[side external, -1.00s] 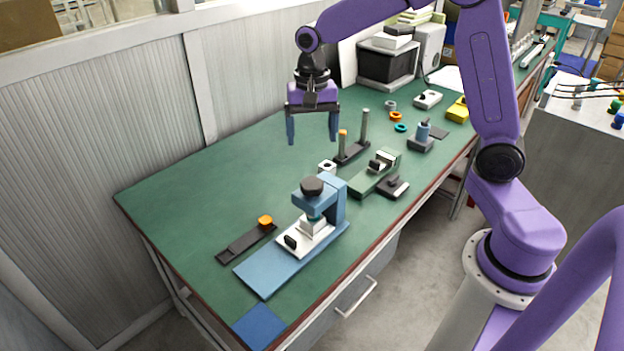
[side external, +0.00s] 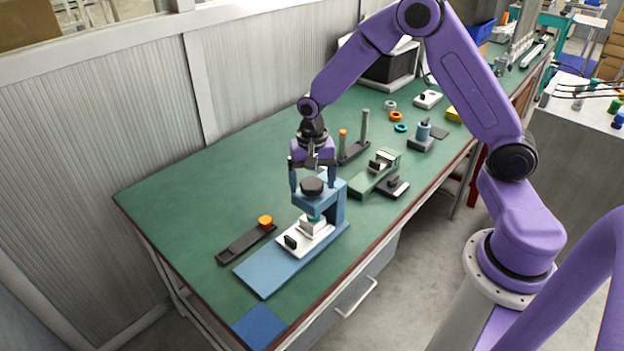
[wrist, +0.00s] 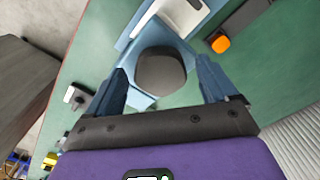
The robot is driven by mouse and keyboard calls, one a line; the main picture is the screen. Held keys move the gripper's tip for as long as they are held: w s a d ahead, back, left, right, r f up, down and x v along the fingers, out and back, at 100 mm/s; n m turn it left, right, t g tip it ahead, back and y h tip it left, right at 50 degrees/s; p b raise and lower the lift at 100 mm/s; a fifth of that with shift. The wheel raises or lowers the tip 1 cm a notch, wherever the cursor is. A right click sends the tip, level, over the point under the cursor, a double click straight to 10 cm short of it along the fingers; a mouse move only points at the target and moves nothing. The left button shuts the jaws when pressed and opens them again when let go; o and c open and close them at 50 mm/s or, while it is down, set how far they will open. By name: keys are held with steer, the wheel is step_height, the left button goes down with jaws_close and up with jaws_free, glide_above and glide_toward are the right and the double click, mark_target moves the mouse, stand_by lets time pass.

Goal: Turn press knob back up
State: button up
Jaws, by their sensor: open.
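The press (side external: 342,199) is a blue frame on a long blue base plate (side external: 265,273), with a dark round knob (side external: 312,186) on top. Under its head is a white block on a white plate (side external: 306,237). My gripper (side external: 312,186) is open, pointing down, with one blue finger on each side of the knob in the side view. In the wrist view the knob (wrist: 161,72) lies between and slightly beyond the open fingers (wrist: 165,88). A gap shows on both sides, and I cannot see contact.
A black strip (side external: 240,246) with an orange knob (side external: 265,221) lies left of the press. Behind and right stand a two-post stand (side external: 352,153), a green fixture (side external: 372,178) and a dark block (side external: 396,187). The green table (side external: 190,205) is clear at the left.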

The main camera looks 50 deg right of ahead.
steer(key=c, duration=1.1)
steer(key=shift+o, duration=0.2)
